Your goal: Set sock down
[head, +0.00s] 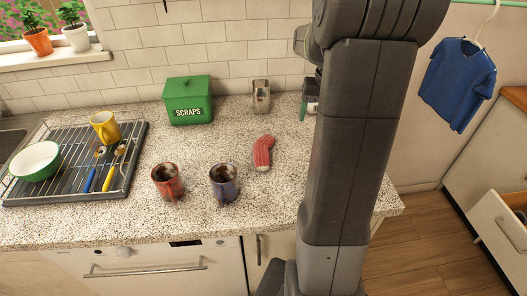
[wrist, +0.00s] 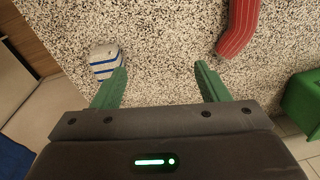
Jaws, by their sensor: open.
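A red striped sock (head: 263,153) lies on the speckled counter, left of my arm in the head view; part of it shows at the top of the wrist view (wrist: 239,25). A white sock with blue stripes (wrist: 104,60) lies on the counter in the wrist view, right by my gripper's left fingertip; I cannot tell whether they touch. My gripper (wrist: 160,70) is open, its green fingers wide apart with only bare counter between them. In the head view my arm hides much of the gripper and the area around it.
Two mugs, red (head: 168,182) and purple (head: 223,184), stand near the counter's front. A green scraps bin (head: 188,101) and a metal holder (head: 261,97) stand at the back. A dish rack (head: 72,192) fills the left. A blue shirt (head: 457,84) hangs at right.

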